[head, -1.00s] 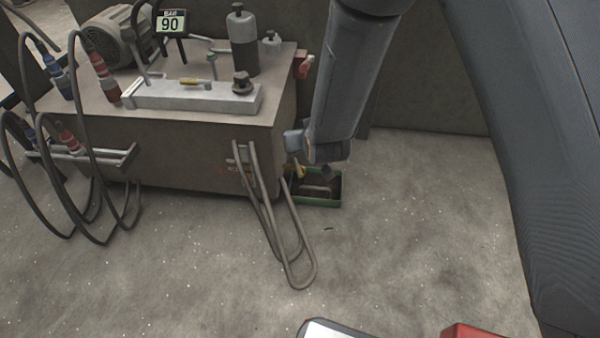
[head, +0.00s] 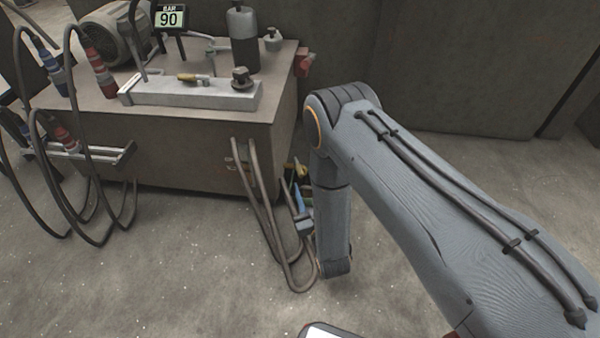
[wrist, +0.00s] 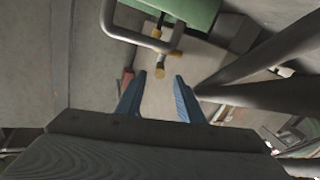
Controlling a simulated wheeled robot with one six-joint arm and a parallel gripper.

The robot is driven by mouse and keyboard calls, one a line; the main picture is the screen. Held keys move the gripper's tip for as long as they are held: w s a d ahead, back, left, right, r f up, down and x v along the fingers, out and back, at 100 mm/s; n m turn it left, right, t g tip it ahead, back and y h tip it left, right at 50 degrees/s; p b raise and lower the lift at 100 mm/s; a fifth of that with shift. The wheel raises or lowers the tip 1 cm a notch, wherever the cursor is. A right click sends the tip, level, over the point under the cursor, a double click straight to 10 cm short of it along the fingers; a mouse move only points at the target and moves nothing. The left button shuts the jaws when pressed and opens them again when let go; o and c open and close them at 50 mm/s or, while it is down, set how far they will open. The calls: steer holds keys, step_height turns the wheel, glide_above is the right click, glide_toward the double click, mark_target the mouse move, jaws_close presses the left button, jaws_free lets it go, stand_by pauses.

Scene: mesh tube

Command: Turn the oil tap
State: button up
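The likely oil tap (wrist: 163,43) shows in the wrist view as a small metal fitting with brass-yellow ends, just below a green edge. My gripper (wrist: 160,76) is open, with two blue fingers apart and nothing between them. The tap lies beyond the fingertips, roughly in line with the gap, and looks apart from them. In the head view my gripper (head: 299,196) is low beside the machine's right side, partly hidden by my arm.
Looped hoses (head: 262,215) hang from the machine (head: 200,150) just left of my gripper; dark tubes (wrist: 265,60) run close to the right finger in the wrist view. A green tray (wrist: 185,12) is at the top. The floor in front is clear.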

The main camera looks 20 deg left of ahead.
mark_target(300, 172)
steer(key=b+x, duration=0.3)
steer(key=x, duration=0.4)
steer(key=shift+w+a+b, duration=0.2)
steer(key=shift+b, duration=0.15)
jaws_close()
